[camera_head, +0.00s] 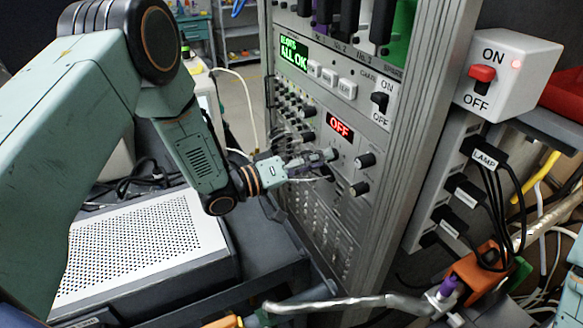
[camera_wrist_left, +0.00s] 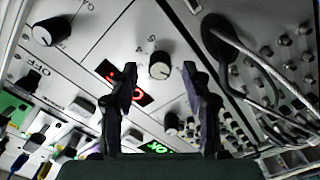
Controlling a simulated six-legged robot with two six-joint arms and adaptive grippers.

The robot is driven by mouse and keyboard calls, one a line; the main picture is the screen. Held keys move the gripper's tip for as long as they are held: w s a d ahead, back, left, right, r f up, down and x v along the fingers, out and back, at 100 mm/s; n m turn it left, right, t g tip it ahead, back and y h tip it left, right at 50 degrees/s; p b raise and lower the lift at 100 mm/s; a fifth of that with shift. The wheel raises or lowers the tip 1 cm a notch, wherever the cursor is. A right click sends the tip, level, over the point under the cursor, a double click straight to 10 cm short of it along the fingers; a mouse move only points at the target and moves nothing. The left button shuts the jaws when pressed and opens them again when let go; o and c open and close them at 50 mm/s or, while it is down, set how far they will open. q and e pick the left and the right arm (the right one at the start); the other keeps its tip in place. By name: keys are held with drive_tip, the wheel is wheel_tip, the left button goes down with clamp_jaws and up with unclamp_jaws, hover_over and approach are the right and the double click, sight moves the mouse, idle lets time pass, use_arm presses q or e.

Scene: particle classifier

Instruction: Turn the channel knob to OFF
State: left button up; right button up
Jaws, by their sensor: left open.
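The rack panel (camera_head: 345,150) has a red display (camera_head: 340,124) that reads OFF. My left gripper (camera_head: 332,156) is in front of the panel just below that display, and its arm comes in from the left. In the left wrist view my gripper (camera_wrist_left: 160,85) is open, one dark finger on each side. A round knob (camera_wrist_left: 160,65) with a pale face and small marks around it shows between and beyond the fingertips; it looks untouched. I cannot read its setting for sure. The gripper hides this knob in the head view. The red display (camera_wrist_left: 125,85) is partly behind a finger.
More black knobs (camera_head: 365,160) sit right of the gripper on the panel. A cable plug (camera_wrist_left: 222,38) and cables are close by in the wrist view. An ON/OFF switch box (camera_head: 508,72) with plugs below stands at right. A perforated white box (camera_head: 130,245) lies below my arm.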

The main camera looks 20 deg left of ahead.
use_arm(q)
drive_tip(key=v, duration=1)
